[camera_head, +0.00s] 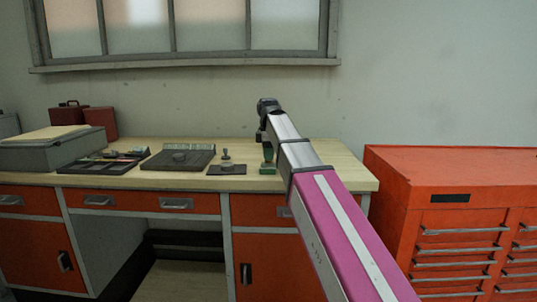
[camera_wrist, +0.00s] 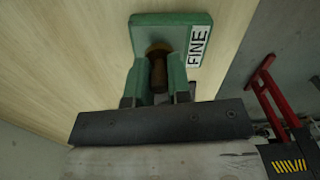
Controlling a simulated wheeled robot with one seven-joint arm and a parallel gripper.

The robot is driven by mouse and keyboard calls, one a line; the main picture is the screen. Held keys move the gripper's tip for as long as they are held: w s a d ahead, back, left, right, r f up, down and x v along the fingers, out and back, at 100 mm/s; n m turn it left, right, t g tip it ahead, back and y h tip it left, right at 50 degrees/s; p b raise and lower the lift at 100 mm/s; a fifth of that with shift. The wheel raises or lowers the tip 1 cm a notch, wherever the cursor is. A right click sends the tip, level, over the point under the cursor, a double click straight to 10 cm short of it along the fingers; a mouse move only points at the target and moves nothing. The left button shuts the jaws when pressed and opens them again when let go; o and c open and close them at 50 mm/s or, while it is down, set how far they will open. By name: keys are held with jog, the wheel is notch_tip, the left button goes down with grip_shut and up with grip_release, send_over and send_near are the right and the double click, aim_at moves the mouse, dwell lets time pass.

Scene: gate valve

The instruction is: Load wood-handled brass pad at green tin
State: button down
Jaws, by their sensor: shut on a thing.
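The wood-handled brass pad shows in the wrist view, with a brown handle (camera_wrist: 158,76) and a round brass part (camera_wrist: 157,48) at its far end. My gripper (camera_wrist: 158,82) is shut on the handle, with one greenish finger on each side. The green tin (camera_wrist: 160,27), with a white FINE label (camera_wrist: 198,45), lies right beyond the brass part. The brass part overlaps the tin in this view; I cannot tell whether they touch. In the head view my gripper (camera_head: 267,153) points down over the green tin (camera_head: 268,169) near the bench's front edge. The pad is too small to make out there.
A dark plate (camera_head: 215,170) with a small knobbed piece (camera_head: 226,158) is left of the tin on the wooden bench (camera_head: 330,175). Further left are a larger dark tray (camera_head: 160,160), a tool tray (camera_head: 90,168) and a grey box (camera_head: 50,152). A red cabinet (camera_head: 450,165) stands right.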

jog(key=shift+f, duration=0.55)
dwell(1.8)
jog(key=shift+r, duration=0.1)
jog(key=shift+r, duration=3.45)
